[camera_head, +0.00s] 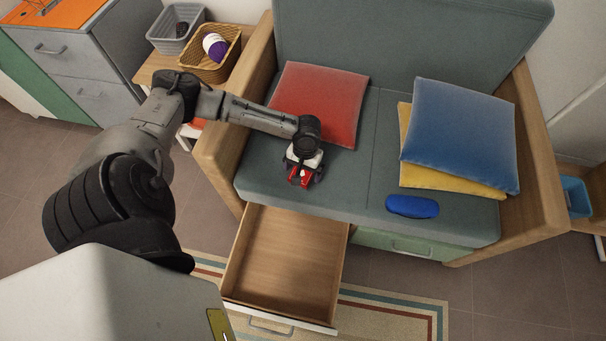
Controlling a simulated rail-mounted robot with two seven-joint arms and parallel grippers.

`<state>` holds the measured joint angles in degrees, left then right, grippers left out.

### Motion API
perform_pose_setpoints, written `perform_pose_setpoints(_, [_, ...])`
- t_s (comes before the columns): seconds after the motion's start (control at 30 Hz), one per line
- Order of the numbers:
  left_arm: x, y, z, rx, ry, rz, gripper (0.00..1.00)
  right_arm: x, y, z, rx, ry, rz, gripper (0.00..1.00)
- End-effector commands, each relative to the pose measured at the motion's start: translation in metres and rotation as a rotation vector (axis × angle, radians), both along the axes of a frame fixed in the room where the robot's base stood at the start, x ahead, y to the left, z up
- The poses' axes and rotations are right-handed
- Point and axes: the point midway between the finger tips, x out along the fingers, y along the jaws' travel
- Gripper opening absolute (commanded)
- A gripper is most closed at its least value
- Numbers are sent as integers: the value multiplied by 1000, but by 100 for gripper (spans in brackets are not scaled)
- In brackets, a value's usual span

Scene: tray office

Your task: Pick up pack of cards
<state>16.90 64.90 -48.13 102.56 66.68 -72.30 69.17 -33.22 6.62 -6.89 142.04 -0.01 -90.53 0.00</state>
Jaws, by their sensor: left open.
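A small red and white item, which looks like the pack of cards (298,180), lies on the grey-green seat cushion near its front edge, just in front of the red pillow. My left gripper (304,177) is right over it, pointing down, with its jaws open and a finger seen on each side of the item. The gripper and wrist hide part of the item, and I cannot tell whether the fingers touch it. My right gripper is out of view.
An open, empty drawer (280,262) juts out below the seat. A red pillow (335,95), stacked blue (460,135) and yellow (440,180) pillows and a blue case (412,206) are on the sofa. Baskets (225,65) stand on a side table at the back left.

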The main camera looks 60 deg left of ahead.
Motion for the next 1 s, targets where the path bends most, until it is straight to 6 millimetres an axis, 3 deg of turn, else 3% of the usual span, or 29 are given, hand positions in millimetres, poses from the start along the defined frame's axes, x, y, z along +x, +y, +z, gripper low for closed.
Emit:
perform_pose_setpoints(0.2, [0, 0, 1, -1, -1, 0, 98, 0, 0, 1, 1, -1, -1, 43])
perform_pose_setpoints(0.77, [0, 0, 1, -1, -1, 0, 45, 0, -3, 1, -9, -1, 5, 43])
perform_pose_setpoints(1.0, [0, 0, 2, -1, -1, 0, 45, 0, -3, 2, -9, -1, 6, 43])
